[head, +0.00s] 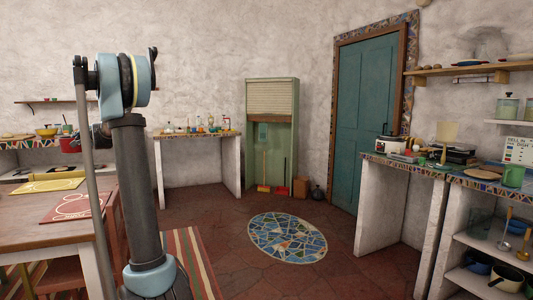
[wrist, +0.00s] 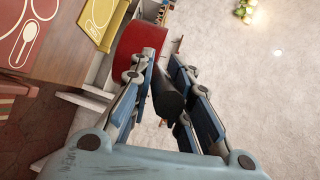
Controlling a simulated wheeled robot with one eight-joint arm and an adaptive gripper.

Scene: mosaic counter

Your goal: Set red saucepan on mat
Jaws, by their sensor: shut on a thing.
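The red saucepan (wrist: 140,42) is in the wrist view, with its dark handle (wrist: 168,97) between the two fingers of my gripper (wrist: 165,85). My gripper is shut on that handle. In the head view the saucepan (head: 70,146) shows just left of my gripper (head: 100,136), partly hidden by my arm. Two mats lie on the wooden table at the left: a red one with a pale outline design (head: 76,208) and a yellow one (head: 47,185). The red mat (wrist: 30,32) and yellow mat (wrist: 101,22) also show in the wrist view. The saucepan appears held up, apart from both mats.
The wooden table (head: 40,235) stands at the left, with a chair (head: 50,270) by it. A counter with bottles (head: 197,133) stands at the back. A cluttered mosaic counter (head: 452,178) is at the right. The middle floor around the mosaic oval (head: 287,238) is clear.

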